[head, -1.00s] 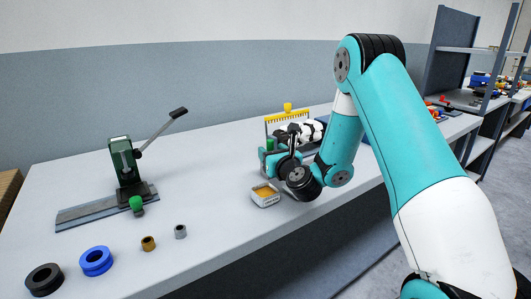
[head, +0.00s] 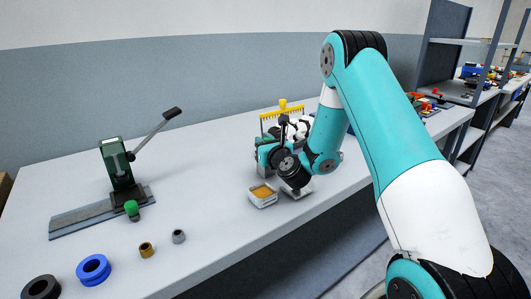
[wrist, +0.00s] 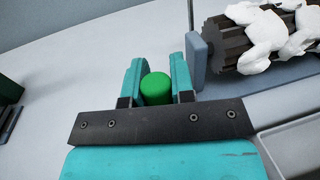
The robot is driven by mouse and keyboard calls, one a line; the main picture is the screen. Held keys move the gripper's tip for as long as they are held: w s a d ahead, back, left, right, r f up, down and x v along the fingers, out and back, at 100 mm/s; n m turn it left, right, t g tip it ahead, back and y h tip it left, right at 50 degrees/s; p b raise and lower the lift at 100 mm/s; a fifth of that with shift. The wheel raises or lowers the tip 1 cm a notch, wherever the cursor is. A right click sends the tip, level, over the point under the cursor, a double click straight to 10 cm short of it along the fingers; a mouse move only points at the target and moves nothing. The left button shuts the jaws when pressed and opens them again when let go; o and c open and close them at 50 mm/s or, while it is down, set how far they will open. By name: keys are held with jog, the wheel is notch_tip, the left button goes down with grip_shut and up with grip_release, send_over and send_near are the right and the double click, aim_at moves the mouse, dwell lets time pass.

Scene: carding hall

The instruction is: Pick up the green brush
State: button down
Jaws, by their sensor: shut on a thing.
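The green brush (wrist: 156,89) shows in the wrist view as a rounded green top between the two teal fingers. My gripper (wrist: 157,75) is shut on it; the fingers stand at its left and right sides. The brush's lower part is hidden, so I cannot tell whether it touches the table. In the head view my gripper (head: 266,154) is near the middle of the long table (head: 215,160), in front of a yellow-toothed comb (head: 282,112), and the brush is mostly hidden there.
A small tray with orange-yellow content (head: 263,196) stands just in front of my gripper. A drum with white fluff (wrist: 265,40) is close on the right. A green lever press (head: 121,165), a green-topped piece (head: 132,208) and several rings stand at left. The table between is clear.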

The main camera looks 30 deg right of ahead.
notch_tip(320, 180, up, 20)
jog(key=p, duration=1.5)
dwell(1.4)
